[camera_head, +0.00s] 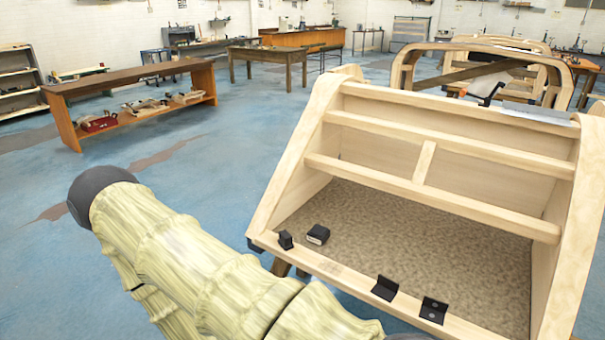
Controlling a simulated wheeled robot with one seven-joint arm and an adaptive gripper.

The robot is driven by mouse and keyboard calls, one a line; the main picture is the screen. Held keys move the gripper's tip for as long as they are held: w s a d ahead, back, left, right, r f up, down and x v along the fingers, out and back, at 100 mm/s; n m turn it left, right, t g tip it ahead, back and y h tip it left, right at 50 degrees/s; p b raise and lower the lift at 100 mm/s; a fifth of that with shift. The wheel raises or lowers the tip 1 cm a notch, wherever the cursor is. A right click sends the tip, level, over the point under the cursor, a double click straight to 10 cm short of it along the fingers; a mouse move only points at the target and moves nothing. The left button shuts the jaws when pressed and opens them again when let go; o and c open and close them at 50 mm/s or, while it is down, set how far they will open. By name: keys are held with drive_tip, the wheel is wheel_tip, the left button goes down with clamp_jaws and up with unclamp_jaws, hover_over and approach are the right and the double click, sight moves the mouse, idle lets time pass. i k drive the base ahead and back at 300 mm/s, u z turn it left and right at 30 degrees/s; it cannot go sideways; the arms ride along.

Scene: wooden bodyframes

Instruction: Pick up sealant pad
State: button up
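A small black block (318,234) lies on the speckled floor panel of a wooden bodyframe (420,192), near its front left. It may be the sealant pad, but I cannot tell for sure. My arm crosses the lower left in a pale ribbed sleeve and runs off the bottom edge, close to the frame's front rail. My gripper is not in view, so I cannot see whether it holds anything.
Black brackets sit along the front rail: one at the left (285,240), one near the middle (384,288) and one further right (433,310). Slanted wooden sides and crossbars (430,195) enclose the panel. A long bench (135,90) stands back left. Blue floor between is open.

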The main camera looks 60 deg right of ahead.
sight(285, 240)
drive_tip(key=z, duration=1.35)
